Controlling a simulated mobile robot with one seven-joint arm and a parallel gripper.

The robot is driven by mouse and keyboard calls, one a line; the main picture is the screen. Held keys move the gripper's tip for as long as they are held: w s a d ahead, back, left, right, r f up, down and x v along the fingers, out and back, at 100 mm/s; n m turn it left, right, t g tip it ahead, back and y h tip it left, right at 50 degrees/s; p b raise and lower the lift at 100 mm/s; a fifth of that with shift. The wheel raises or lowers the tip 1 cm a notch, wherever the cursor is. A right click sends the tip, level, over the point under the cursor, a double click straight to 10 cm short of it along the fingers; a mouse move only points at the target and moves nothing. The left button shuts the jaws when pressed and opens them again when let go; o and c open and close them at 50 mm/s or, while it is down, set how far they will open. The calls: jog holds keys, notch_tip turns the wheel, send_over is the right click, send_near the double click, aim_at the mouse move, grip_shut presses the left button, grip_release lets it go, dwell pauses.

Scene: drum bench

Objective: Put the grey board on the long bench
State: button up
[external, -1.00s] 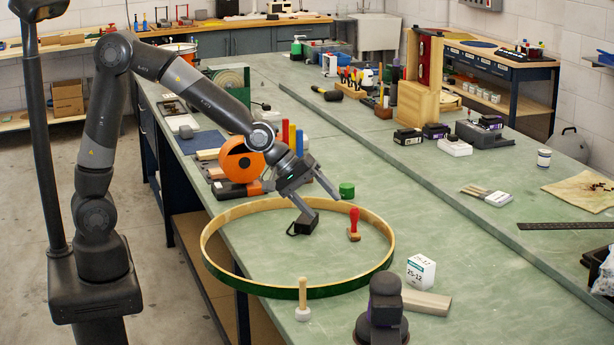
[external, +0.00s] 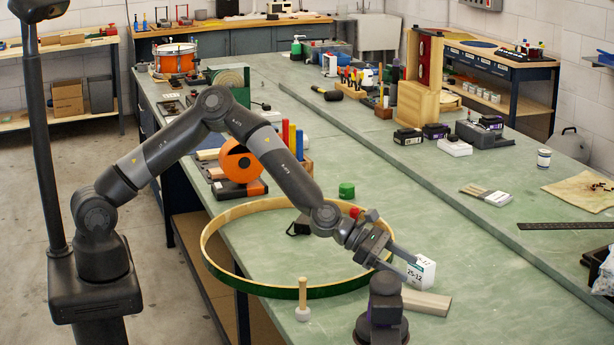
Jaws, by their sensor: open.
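A flat grey-beige board (external: 430,302) lies on the near green bench top (external: 335,210), at its front right. A white box marked 25-12 (external: 422,273) stands just behind it. My gripper (external: 410,270) is open, with nothing seen between its fingers. It reaches right over the hoop's rim. Its fingertips overlap the white box in the picture, up and left of the board; I cannot tell whether they touch the box. A second long green bench top (external: 440,200) runs alongside on the right, past a dark edge.
A large green-edged wooden hoop (external: 300,291) lies under my arm. A wooden-handled tool (external: 303,300) stands in front of it. A dark purple-grey device (external: 382,310) stands left of the board.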

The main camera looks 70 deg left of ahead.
aim_at(411, 296)
notch_tip(411, 296, down, 4)
jog(key=shift+f, duration=0.15)
notch_tip(411, 296, down, 3)
jog(key=shift+r, duration=0.1)
jog(key=shift+x, duration=1.15)
jog(key=shift+w+d, duration=0.3)
jog(key=shift+c, duration=0.4)
jog(key=c, duration=0.8)
